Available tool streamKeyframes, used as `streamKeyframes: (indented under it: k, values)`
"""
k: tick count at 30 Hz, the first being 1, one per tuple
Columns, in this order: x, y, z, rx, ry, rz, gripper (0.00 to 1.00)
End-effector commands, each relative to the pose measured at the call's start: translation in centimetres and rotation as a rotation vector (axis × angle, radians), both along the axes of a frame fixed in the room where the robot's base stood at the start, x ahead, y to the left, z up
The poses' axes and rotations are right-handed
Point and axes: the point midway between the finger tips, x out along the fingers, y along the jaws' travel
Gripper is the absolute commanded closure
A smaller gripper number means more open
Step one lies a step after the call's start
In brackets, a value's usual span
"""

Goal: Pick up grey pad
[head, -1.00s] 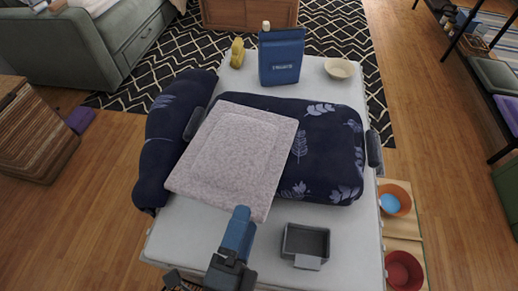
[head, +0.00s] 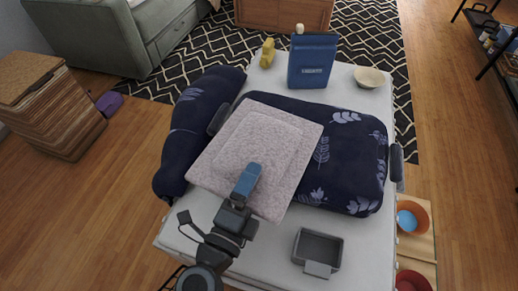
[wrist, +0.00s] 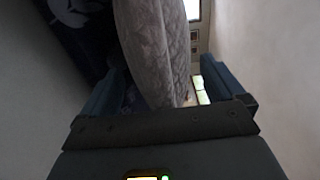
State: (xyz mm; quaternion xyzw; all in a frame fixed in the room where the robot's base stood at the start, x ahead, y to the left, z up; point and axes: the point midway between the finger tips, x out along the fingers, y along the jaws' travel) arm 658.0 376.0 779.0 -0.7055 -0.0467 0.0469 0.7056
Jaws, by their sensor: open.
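The grey pad (head: 258,142) is a square, pinkish-grey, quilted cushion. It lies tilted on the dark blue leaf-print cushions in the head view. My gripper (head: 252,172) is at its near edge, with a blue finger in front of the pad's lower part. In the wrist view, the pad (wrist: 155,45) stands edge-on between the two blue fingers of my gripper (wrist: 165,78). The jaws are open, with a gap on the right side of the pad. The head view hides the far finger, and I cannot tell whether the left finger touches the pad.
Blue leaf-print cushions (head: 352,165) lie under and beside the pad on a white table (head: 210,215). A grey tray (head: 318,247) is at the near right. A blue bag (head: 312,62), a pale bowl (head: 369,77) and a yellow object (head: 267,53) stand at the back.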

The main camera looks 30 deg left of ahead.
Motion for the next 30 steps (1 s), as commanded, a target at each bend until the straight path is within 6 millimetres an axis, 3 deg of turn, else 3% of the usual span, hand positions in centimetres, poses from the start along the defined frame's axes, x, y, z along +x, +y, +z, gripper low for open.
streamKeyframes:
  k: [5, 20, 30]
  values:
    - [0.01, -0.01, -0.01, 0.000, 0.000, 0.000, 0.04]
    - [-0.02, 0.00, 0.02, 0.000, 0.000, 0.000, 0.50]
    - [-0.03, -0.01, 0.49, 0.001, 0.000, 0.000, 0.50]
